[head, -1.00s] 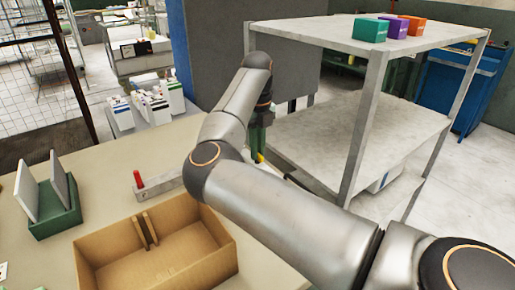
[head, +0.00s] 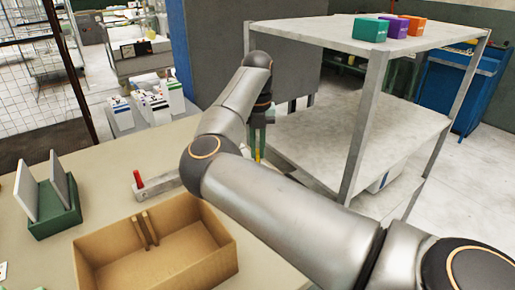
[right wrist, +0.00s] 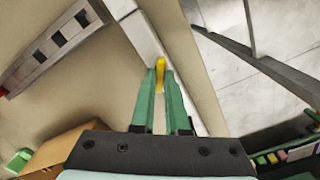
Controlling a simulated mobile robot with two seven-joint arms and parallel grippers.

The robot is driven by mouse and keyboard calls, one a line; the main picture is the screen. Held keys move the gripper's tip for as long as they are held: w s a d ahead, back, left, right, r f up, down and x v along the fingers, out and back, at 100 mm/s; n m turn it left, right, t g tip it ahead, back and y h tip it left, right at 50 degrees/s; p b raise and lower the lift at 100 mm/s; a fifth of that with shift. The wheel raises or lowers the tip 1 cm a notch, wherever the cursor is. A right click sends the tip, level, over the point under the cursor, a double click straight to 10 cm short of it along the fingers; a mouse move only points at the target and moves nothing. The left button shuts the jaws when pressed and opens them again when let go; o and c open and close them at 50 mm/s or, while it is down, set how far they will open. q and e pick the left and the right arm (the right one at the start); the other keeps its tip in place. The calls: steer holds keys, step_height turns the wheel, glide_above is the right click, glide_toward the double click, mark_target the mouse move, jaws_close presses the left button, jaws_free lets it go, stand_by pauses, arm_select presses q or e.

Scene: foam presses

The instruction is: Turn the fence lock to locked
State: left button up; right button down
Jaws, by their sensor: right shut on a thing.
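My right gripper (right wrist: 162,82) has green fingers pointing down at a small yellow handle (right wrist: 161,68), which I take to be the fence lock's. The fingers are shut on the handle, and its top shows between their tips. The handle stands at a pale strip (right wrist: 137,32) near the table edge. In the head view my right gripper (head: 259,137) is at the table's far right edge, beside the shelf, partly hidden by my wrist. I cannot read the lock's position. My left gripper is not in view.
On the table (head: 80,240) are an open cardboard box (head: 190,283), a green holder with pale plates (head: 55,222) and a grey block with a red handle (head: 139,180). A grey shelf (head: 370,100) stands close to my right arm, with several small boxes on top.

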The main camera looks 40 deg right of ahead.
mark_target(258, 153)
steer(key=m, duration=0.5)
steer(key=shift+r+m, duration=0.1)
steer(key=shift+m, duration=0.2)
steer(key=m, duration=0.5)
steer(key=shift+m, duration=0.3)
steer(key=c, duration=0.9)
jaws_free()
step_height(258, 153, up, 12)
steer(key=shift+r+p, duration=0.2)
steer(key=shift+p, duration=0.4)
